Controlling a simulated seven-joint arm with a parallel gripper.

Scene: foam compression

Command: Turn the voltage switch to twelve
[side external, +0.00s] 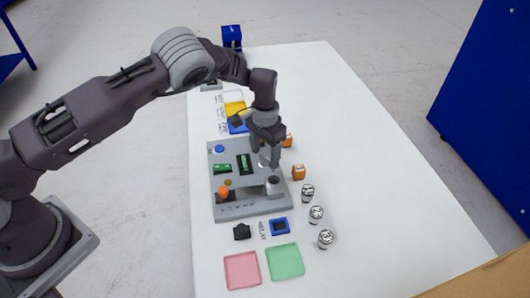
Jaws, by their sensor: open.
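A grey device panel (228,208) lies on the white table and carries several parts. An orange knob (222,191) stands at its front left. A dark-topped round part (273,181) is at its right side. I cannot tell which part is the voltage switch, and the panel's markings are too small to read. My gripper (267,164) is open and points down over the right side of the panel, just behind the dark-topped part. I cannot tell whether its fingertips touch anything, and the arm hides part of the panel's back right.
Orange blocks (298,172) and several numbered cylinders (316,214) stand right of the panel. A black part (242,232), a blue part (279,226), a pink tray (242,271) and a green tray (285,262) lie in front. The table's right side (370,190) is clear.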

